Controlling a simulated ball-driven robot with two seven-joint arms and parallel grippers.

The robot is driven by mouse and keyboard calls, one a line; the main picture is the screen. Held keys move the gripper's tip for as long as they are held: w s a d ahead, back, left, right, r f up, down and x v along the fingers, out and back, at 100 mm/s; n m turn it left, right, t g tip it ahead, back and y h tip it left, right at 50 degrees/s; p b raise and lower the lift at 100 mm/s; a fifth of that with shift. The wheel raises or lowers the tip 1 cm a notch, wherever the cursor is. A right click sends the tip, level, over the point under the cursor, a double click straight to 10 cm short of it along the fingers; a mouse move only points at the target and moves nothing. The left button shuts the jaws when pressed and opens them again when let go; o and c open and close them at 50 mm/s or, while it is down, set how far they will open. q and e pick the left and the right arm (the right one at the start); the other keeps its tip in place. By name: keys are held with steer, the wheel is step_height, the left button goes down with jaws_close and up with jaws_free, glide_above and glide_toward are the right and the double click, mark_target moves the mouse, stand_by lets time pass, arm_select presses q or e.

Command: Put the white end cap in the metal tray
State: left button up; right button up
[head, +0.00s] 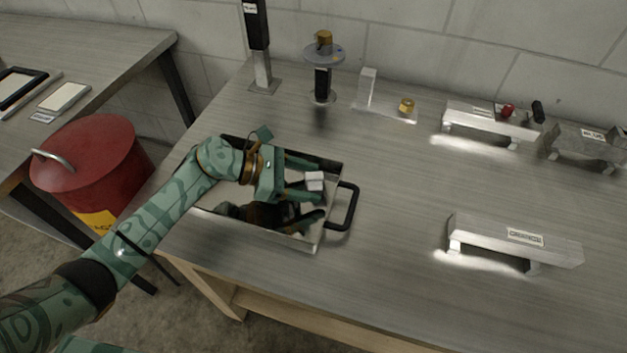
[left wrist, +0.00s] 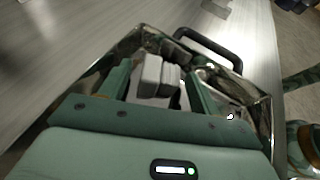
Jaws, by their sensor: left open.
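The white end cap (head: 315,180) is a small pale block over the right part of the metal tray (head: 318,233). The tray is shiny, with a black handle on its right side. My left gripper (head: 308,183) is over the tray and open, with the cap between its fingertips. In the left wrist view the cap (left wrist: 150,76) lies between the spread fingers (left wrist: 160,84), with a gap on both sides. A second pale shape beside it may be its reflection. I cannot tell whether the cap touches the tray floor. My right gripper is not in view.
A red bin (head: 95,165) stands left of the table. At the back are a black post (head: 257,30), a round stand (head: 323,55) and a small yellow piece (head: 407,105). Metal rails (head: 515,238) lie at the right. The table's middle is clear.

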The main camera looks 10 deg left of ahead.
arm_select(q)
steer(key=v, duration=1)
steer(key=shift+a+r, duration=0.1)
